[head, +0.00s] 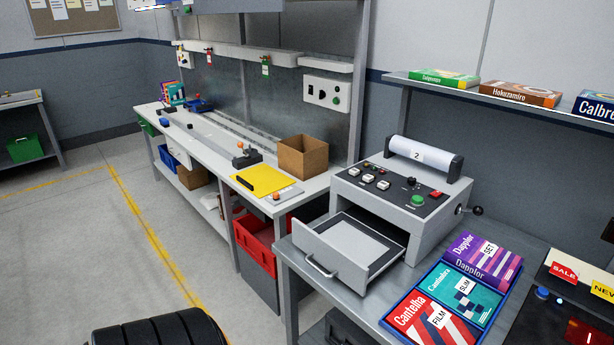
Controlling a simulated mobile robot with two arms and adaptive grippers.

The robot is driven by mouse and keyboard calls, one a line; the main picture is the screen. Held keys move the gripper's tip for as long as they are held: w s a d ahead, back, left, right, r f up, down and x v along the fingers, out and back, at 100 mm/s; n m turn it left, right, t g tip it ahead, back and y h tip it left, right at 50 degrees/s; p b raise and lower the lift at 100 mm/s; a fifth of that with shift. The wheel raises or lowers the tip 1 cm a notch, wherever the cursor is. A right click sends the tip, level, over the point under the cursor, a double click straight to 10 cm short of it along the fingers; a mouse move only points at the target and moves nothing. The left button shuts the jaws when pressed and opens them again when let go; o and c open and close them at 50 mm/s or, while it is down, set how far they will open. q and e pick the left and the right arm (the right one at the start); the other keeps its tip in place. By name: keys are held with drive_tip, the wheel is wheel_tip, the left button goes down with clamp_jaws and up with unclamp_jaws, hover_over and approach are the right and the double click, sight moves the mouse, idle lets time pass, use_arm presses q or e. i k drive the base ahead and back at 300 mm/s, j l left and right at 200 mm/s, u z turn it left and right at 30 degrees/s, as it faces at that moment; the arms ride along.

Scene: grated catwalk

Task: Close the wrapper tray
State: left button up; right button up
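The wrapper (400,190) is a grey box-shaped machine with a white roll on top, buttons on its sloped panel and a black-knobbed lever on its right side. Its tray (318,248) is pulled out of the front like a drawer, toward the lower left. The tray has a curved metal handle (320,267) on its front face and a grey plate inside. Nothing lies on that plate. Neither of my grippers shows in the head view.
A blue tray (487,336) with several boxes lies right of the open tray on the metal table (385,297). A long workbench (318,183) stands behind at left, with a red bin (252,240) below. A dark ribbed cylindrical shape (160,330) is at the bottom left. Open floor lies left.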

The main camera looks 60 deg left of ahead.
sight(354, 252)
drive_tip(key=u, duration=1.6)
